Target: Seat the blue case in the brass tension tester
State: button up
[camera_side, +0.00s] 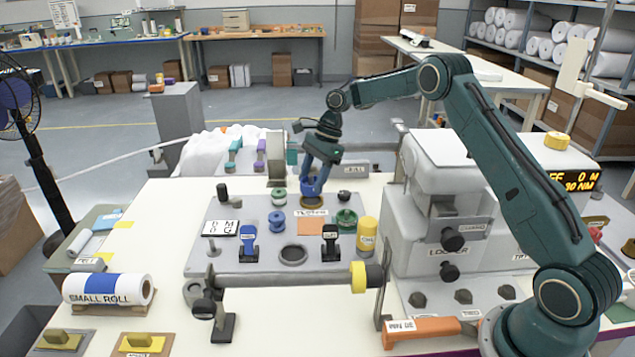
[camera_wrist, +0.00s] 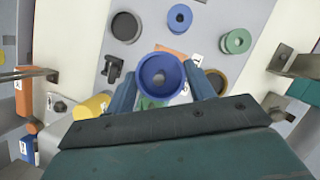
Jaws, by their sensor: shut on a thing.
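The blue case (camera_side: 312,187) is a round cup. My gripper (camera_side: 313,182) is shut on it and holds it upright or nearly so. In the side view it appears just above the brass tension tester (camera_side: 312,203), a low ring on the grey plate; whether it touches is hard to tell. In the wrist view the case (camera_wrist: 161,75) sits between the fingertips of my gripper (camera_wrist: 163,80), with its open top toward the camera. The tester's ring (camera_wrist: 217,78) shows to its right, partly hidden by a finger, so the two do not line up there.
A green bobbin (camera_side: 279,197), a blue bobbin (camera_side: 277,222), a dark green spool (camera_side: 346,220) and a yellow cylinder (camera_side: 367,236) stand around on the plate. A dark round socket (camera_side: 293,255) lies in front. The white machine (camera_side: 440,215) stands to the right.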

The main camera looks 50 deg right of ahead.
jog(key=w+d+r+m+t+h, duration=0.1)
jog(key=w+d+m+t+h, duration=0.2)
jog(key=w+d+m, duration=0.7)
jog(key=m, duration=0.2)
send_over(306, 202)
jog(key=s+d, duration=0.1)
jog(key=s, duration=0.1)
jog(key=shift+f, duration=2.4)
jog(key=shift+f, duration=0.2)
jog(key=shift+f, duration=2.65)
jog(key=shift+f, duration=1.25)
jog(key=o, duration=0.9)
